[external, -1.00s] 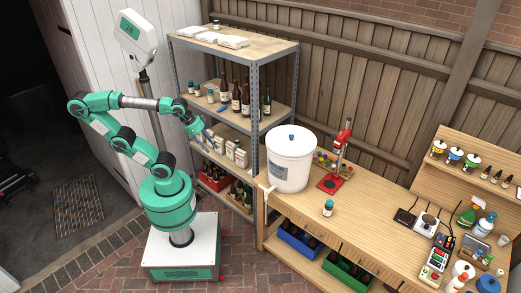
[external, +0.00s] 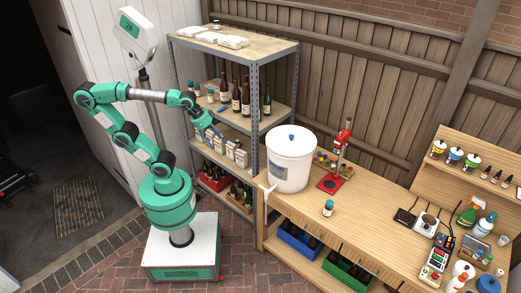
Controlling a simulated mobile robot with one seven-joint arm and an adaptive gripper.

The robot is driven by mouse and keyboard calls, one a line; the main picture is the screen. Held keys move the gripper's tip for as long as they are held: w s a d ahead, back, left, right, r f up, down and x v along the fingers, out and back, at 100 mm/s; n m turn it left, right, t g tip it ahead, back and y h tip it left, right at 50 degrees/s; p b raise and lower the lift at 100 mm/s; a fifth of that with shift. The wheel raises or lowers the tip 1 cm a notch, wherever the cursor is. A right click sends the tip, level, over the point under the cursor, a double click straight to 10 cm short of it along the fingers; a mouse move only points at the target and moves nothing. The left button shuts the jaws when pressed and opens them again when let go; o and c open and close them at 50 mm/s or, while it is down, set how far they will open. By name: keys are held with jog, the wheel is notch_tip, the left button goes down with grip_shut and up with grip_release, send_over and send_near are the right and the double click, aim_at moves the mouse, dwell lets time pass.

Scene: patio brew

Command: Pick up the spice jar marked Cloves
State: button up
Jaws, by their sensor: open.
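Small jars that could be spice jars stand on the rack's second shelf, one with a dark cap (external: 210,95). A single small jar with a blue-green cap (external: 328,207) stands on the workbench. No label is readable at this size, so I cannot tell which jar is marked Cloves. My gripper (external: 216,134) is open at the front of the metal rack, below the level of the small jars and beside the pale bags. It looks empty.
The metal rack (external: 258,110) holds tall bottles (external: 236,97) right of the small jars and pale bags (external: 237,152) one shelf down. A white bucket (external: 291,165) and a red bottle capper (external: 338,160) stand on the workbench (external: 365,215). Brick floor before the rack is clear.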

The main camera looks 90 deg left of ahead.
jog(key=w+d+r+p, duration=0.2)
jog(key=w+r, duration=0.4)
jog(key=w, duration=0.4)
jog(key=w+d+r+m+g+p, duration=0.1)
jog(key=w+d+r+p, duration=0.15)
jog(key=w, duration=0.75)
jog(key=w+d+r+m+g+p, duration=0.1)
jog(key=w+d, duration=0.3)
jog(key=w, duration=0.6)
jog(key=m+g+p, duration=0.2)
jog(key=g+p, duration=0.1)
jog(key=p, duration=0.6)
send_over(330, 202)
notch_tip(330, 202, down, 29)
jog(key=shift+a+f, duration=0.1)
jog(key=shift+f, duration=0.6)
jog(key=shift+f+b, duration=0.35)
jog(key=shift+f, duration=3.95)
jog(key=shift+f, duration=0.15)
